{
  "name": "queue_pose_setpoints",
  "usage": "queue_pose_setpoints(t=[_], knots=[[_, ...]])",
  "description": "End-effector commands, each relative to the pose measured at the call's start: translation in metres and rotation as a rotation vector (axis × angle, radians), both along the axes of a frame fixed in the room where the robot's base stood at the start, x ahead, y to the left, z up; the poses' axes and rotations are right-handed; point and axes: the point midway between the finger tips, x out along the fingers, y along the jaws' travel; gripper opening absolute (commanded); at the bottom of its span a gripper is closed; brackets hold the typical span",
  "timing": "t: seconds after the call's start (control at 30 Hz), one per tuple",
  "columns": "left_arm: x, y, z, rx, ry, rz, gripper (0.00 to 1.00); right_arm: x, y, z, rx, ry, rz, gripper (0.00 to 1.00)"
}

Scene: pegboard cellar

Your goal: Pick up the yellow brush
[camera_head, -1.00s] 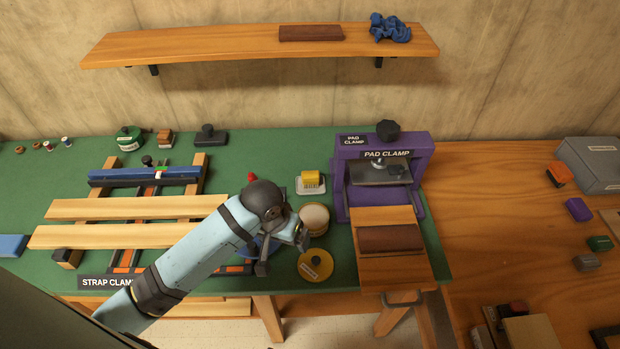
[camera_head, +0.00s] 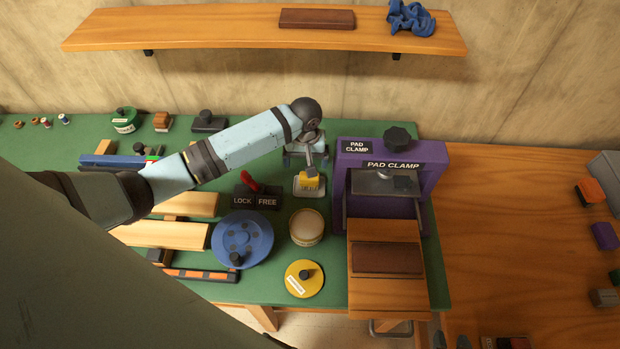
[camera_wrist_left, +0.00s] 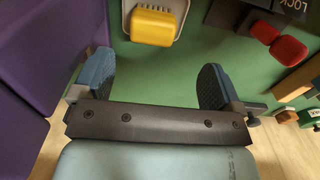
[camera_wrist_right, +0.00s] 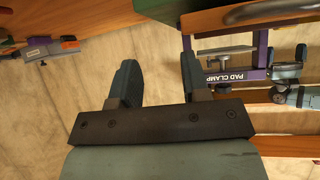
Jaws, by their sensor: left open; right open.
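The yellow brush (camera_head: 308,180) rests on a small pale tray (camera_head: 309,192) on the green bench, left of the purple pad clamp. It also shows in the left wrist view (camera_wrist_left: 153,26), at the top between my open fingers and beyond them, with pale bristles. My left gripper (camera_head: 312,160) is open and empty, just behind and above the brush in the head view. Its open fingers also show in the left wrist view (camera_wrist_left: 155,85). My right gripper (camera_wrist_right: 160,82) is open and empty in the right wrist view, and is out of the head view.
The purple pad clamp (camera_head: 433,165) stands close to the right. A LOCK/FREE block (camera_head: 256,197) with a red lever is to the left. A blue disc (camera_head: 242,240), a round cream-topped pot (camera_head: 307,228) and a yellow disc (camera_head: 304,279) lie nearer.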

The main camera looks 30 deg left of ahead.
Motion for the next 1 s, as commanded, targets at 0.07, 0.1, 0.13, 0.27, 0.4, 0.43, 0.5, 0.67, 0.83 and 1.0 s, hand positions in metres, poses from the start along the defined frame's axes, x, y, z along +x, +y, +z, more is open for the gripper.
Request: queue_pose_setpoints(t=[0.07,0.1,0.13,0.27,0.4,0.43,0.5,0.67,0.83,1.0], knots=[[0.0,-0.001,-0.013,0.0,0.002,0.0,0.92,0.001,0.0,0.0,-0.001,0.001,0.001,0.43],[0.0,-0.001,-0.017,0.0,0.001,0.0,0.92,0.002,0.0,0.0,-0.001,0.0,0.0,0.43],[0.0,-0.001,-0.02,0.0,0.001,0.0,0.92,0.003,0.0,0.001,-0.002,-0.003,0.0,0.43],[0.0,-0.002,-0.027,-0.001,0.0,-0.001,0.92,0.006,-0.001,0.003,-0.002,-0.008,-0.001,0.43],[0.002,-0.005,-0.043,0.0,0.002,-0.001,0.92,0.006,-0.001,0.008,-0.002,-0.01,-0.002,0.43],[0.002,-0.006,-0.047,0.0,0.002,-0.002,0.92,0.006,-0.001,0.01,-0.002,-0.01,-0.002,0.43],[0.003,-0.008,-0.059,0.0,0.002,-0.002,0.92,0.006,-0.002,0.012,-0.003,-0.012,-0.003,0.43],[0.003,-0.008,-0.075,0.0,0.0,-0.002,0.92,0.007,-0.002,0.013,-0.002,-0.015,-0.004,0.43],[0.003,-0.008,-0.077,0.0,-0.001,-0.002,0.92,0.006,-0.002,0.012,-0.002,-0.014,-0.005,0.43],[0.003,-0.008,-0.077,0.0,-0.001,-0.002,0.71,0.006,-0.002,0.012,-0.001,-0.013,-0.005,0.43]])
